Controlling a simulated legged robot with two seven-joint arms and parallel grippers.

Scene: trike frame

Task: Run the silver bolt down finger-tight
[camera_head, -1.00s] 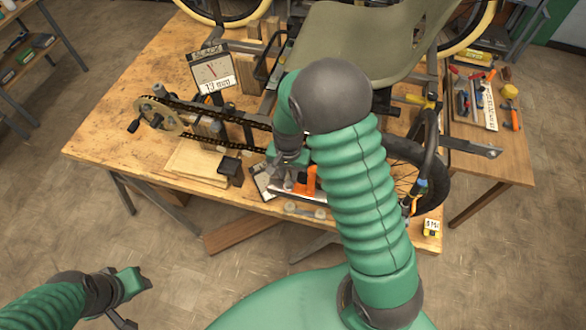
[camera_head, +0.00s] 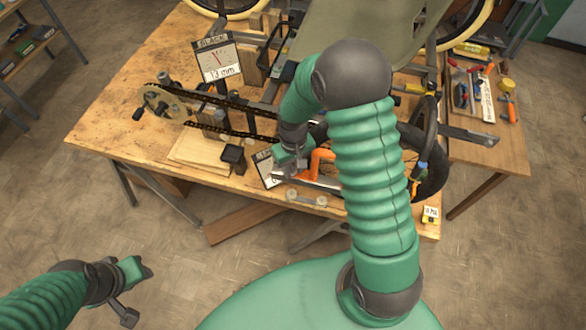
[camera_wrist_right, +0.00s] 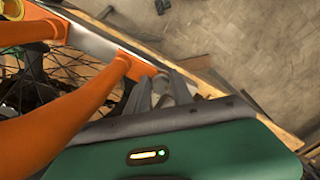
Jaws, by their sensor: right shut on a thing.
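My right gripper (camera_head: 286,172) is down at the silver end of the orange frame (camera_head: 320,162), near the front edge of the bench. In the right wrist view its grey fingers (camera_wrist_right: 165,92) are close together beside the silver plate (camera_wrist_right: 88,38) at the end of the orange tubes (camera_wrist_right: 75,112). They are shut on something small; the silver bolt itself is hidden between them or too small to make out. My left gripper (camera_head: 132,285) hangs empty over the floor at the lower left, away from the bench; its jaw opening is unclear.
A chain (camera_head: 225,103) runs from the chainring (camera_head: 160,104) toward the frame. A black block (camera_head: 233,155) and a spoked wheel (camera_head: 428,165) flank the right arm. Tools lie on the side table (camera_head: 487,160).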

